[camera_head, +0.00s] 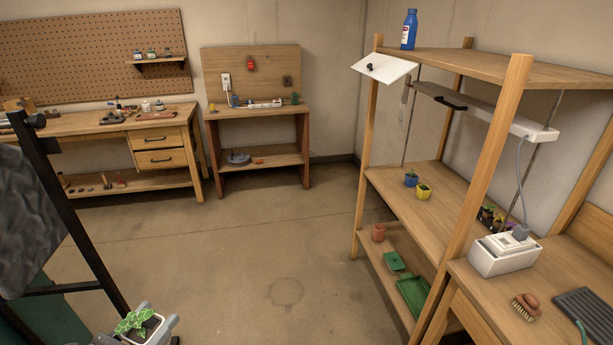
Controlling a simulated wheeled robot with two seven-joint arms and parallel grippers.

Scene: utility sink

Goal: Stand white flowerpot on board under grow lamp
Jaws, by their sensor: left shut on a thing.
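My left gripper (140,330) is at the bottom left edge of the head view, shut on the white flowerpot (154,324). A green leafy plant (132,322) grows in the pot. The pot's lower part is cut off or hidden. My right gripper is not in view.
Dark pots with plants (491,216) sit at the board's right end, partly behind a post (488,155). A white box (503,255) and brush (526,306) are on the right counter. The floor (260,250) before the rack is clear. Workbenches stand at the back.

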